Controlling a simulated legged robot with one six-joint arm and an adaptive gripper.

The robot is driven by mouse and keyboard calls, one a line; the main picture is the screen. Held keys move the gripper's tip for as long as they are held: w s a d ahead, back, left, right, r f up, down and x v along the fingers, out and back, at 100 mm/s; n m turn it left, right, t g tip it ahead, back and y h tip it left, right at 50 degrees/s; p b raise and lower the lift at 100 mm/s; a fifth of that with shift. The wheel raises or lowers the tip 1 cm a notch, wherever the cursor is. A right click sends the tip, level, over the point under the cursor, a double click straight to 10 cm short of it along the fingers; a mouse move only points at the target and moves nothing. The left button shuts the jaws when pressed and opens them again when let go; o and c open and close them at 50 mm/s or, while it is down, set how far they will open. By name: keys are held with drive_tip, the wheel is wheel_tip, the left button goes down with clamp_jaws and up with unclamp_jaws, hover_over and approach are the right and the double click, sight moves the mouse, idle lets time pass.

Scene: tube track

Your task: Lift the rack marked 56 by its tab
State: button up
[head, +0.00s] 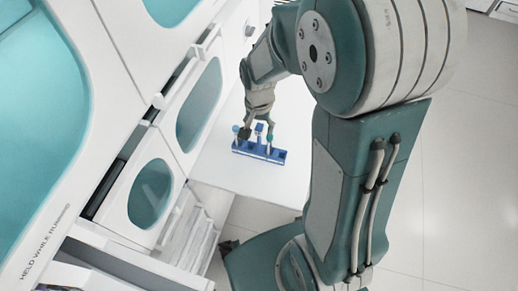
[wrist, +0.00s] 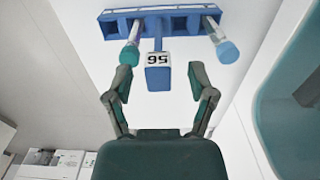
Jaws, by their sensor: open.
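The blue rack (head: 272,155) sits on a white shelf in front of the machine. It also shows at the top of the wrist view (wrist: 176,22), with a blue tab (wrist: 158,76) whose white label reads 56, upside down in that picture. Two capped tubes stand in the rack, one with a teal cap (wrist: 129,55) and one with a light blue cap (wrist: 227,51). My gripper (wrist: 160,88) is open, its two fingers apart on either side of the tab. I cannot tell whether either finger touches it. In the head view my gripper (head: 256,128) is over the rack.
The white shelf (head: 225,172) is clear around the rack. The white machine with teal windows (head: 150,193) stands close on the left, and its teal window edge (wrist: 285,100) is near on the right of the wrist view. Open floor (head: 440,150) lies to the right.

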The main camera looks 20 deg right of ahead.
drive_tip(key=shift+f, duration=0.5)
drive_tip(key=shift+c, duration=0.3)
clamp_jaws()
drive_tip(key=shift+r, duration=0.1)
